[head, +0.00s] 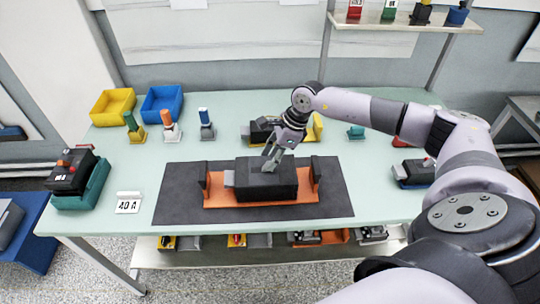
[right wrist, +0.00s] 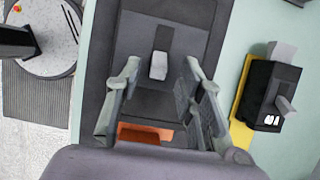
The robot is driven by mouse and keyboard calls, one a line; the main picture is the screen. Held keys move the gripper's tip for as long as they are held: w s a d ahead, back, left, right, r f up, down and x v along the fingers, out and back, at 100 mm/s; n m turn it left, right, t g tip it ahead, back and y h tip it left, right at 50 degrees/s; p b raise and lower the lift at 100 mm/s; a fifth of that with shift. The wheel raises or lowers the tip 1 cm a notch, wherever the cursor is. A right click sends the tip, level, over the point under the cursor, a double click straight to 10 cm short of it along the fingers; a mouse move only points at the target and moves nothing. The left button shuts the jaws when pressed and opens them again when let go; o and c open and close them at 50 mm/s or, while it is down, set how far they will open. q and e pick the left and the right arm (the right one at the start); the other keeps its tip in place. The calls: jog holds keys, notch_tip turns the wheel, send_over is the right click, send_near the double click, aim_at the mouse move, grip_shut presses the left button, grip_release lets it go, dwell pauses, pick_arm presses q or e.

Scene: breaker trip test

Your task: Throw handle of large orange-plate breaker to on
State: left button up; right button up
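The large dark breaker (head: 268,183) sits on an orange plate (head: 222,199) with upright dark end pieces, in the middle of a dark mat (head: 180,200). My right gripper (head: 270,158) is over the top of the breaker, pointing down. In the right wrist view the breaker's grey handle (right wrist: 159,65) stands between the spread fingertips of the right gripper (right wrist: 163,70), with a gap on both sides. The fingers are open and hold nothing. The orange plate also shows there (right wrist: 145,133). In the head view the gripper hides the handle. My left gripper is not in view.
A breaker on a yellow plate (head: 314,128) stands just behind. Yellow (head: 112,107) and blue (head: 162,103) bins stand at back left. The table front is clear.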

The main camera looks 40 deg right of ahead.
jog(key=shift+x, duration=0.75)
jog(key=shift+c, duration=0.4)
grip_shut()
